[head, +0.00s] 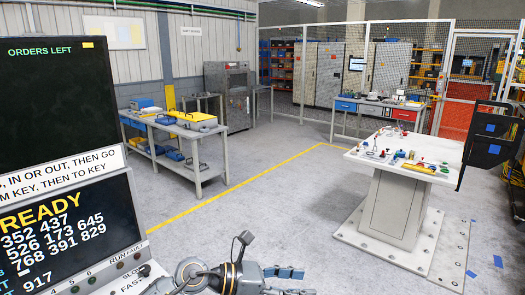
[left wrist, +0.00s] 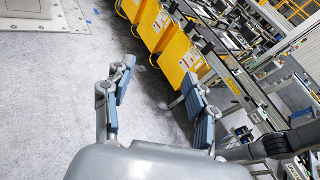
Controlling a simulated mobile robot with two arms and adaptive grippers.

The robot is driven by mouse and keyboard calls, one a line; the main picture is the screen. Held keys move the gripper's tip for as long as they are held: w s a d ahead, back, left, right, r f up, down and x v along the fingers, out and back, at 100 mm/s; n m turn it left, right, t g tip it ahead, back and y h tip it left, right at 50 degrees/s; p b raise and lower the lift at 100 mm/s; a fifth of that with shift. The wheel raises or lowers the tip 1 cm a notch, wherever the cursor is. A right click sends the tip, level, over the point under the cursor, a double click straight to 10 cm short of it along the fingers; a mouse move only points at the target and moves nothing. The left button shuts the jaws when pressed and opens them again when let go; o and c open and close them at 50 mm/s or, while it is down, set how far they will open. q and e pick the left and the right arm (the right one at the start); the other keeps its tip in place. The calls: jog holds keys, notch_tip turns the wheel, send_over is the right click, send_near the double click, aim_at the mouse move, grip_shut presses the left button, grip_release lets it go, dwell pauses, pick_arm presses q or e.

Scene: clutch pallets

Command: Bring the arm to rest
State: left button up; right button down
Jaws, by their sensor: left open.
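My left gripper (head: 298,283) is at the bottom middle of the head view, low in front of me over the grey floor. In the left wrist view its two blue-padded fingers (left wrist: 157,78) stand well apart with only floor and background between them. It is open and holds nothing. The rest of the left arm is mostly cut off by the bottom edge of the head view. My right gripper does not show in either view.
A control panel (head: 70,225) stands close at the left. A white pedestal table (head: 410,165) with small parts is at the right. Workbenches (head: 180,135) stand farther back. Yellow units (left wrist: 180,55) line a conveyor in the wrist view. The middle floor is clear.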

pick_arm(q)
jog(key=a+r+n+t+h, duration=0.35)
jog(key=r+n+t, duration=0.45)
jog(key=n+t, duration=0.45)
jog(key=a+f+n+t+y, duration=0.1)
jog(key=a+f+n+y, duration=0.4)
jog(key=a+n+y, duration=0.5)
jog(key=a+f+n+t+y, duration=0.2)
jog(key=a+f+n+y, duration=0.4)
jog(key=n, duration=0.8)
jog(key=s+a+f+n+g+y, duration=0.3)
jog(key=s+a+f+n+g, duration=0.25)
jog(key=f, duration=0.25)
jog(key=s+a+f+n+g, duration=0.25)
jog(key=s+f+g, duration=0.2)
jog(key=s, duration=0.65)
jog(key=s+a+f+n+g, duration=0.1)
jog(key=s+f+n+g, duration=0.4)
jog(key=s, duration=0.6)
notch_tip(320, 180, down, 34)
jog(key=s+m+b, duration=0.2)
jog(key=b, duration=0.4)
jog(key=s+a+f+g+b, duration=0.1)
jog(key=s+f+b, duration=0.3)
jog(key=s+f, duration=1.2)
notch_tip(320, 180, down, 4)
jog(key=shift+a+f+g+b, duration=0.1)
jog(key=shift+a+g+b, duration=0.3)
jog(key=shift+a, duration=0.3)
